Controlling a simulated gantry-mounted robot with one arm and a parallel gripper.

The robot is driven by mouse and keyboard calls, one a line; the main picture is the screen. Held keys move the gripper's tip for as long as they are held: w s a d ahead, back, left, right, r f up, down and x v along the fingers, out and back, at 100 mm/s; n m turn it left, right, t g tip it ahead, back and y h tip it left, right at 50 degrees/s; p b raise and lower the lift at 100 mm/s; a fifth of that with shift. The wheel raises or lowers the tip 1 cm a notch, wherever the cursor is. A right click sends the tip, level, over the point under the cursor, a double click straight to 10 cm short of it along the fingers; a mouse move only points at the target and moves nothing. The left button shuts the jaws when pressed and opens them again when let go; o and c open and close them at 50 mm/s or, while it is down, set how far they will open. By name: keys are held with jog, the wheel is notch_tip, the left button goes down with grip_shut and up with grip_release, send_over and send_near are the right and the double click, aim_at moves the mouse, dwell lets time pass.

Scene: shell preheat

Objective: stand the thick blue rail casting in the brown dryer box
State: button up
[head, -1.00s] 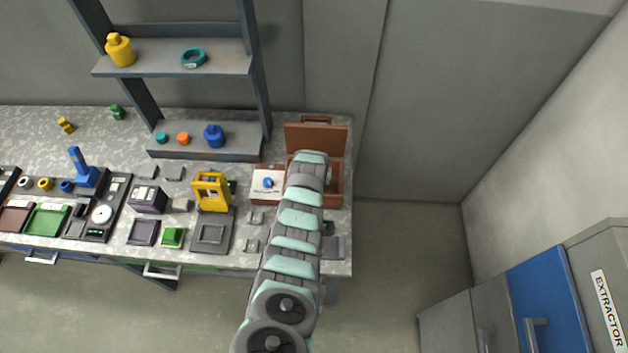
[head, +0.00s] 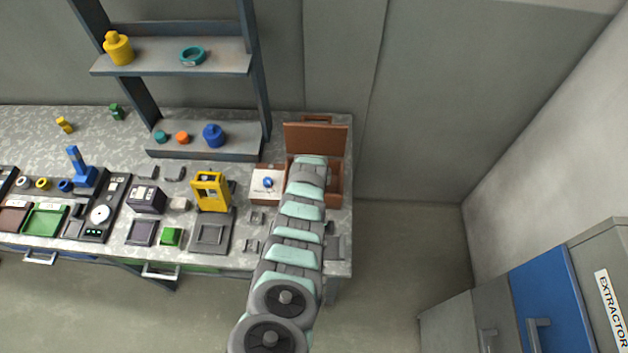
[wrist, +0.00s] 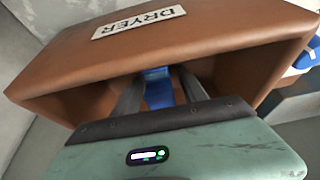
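The brown dryer box (head: 335,188) stands at the right end of the bench with its lid raised at the back. In the wrist view the box (wrist: 200,32) fills most of the picture, its DRYER label upside down. My gripper (wrist: 158,84) reaches into the box opening. The blue rail casting (wrist: 158,92) shows between the two grey fingers, which appear to touch it on both sides. Its lower end and the box floor are hidden, so I cannot tell whether it touches the floor. In the head view my arm covers the gripper and casting.
A white panel with a blue knob (head: 268,182) adjoins the box's left side. A yellow device (head: 211,191) stands further left. A grey shelf rack (head: 205,140) with small coloured parts stands behind. Bare floor lies to the right of the bench.

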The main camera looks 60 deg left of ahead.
jog(key=shift+r, duration=0.1)
jog(key=shift+p+v, duration=0.65)
jog(key=shift+v, duration=0.45)
jog(key=shift+s+d+r, duration=0.15)
jog(key=shift+d+r, duration=0.05)
jog(key=shift+r, duration=0.8)
jog(key=v, duration=0.8)
jog(key=shift+b, duration=0.3)
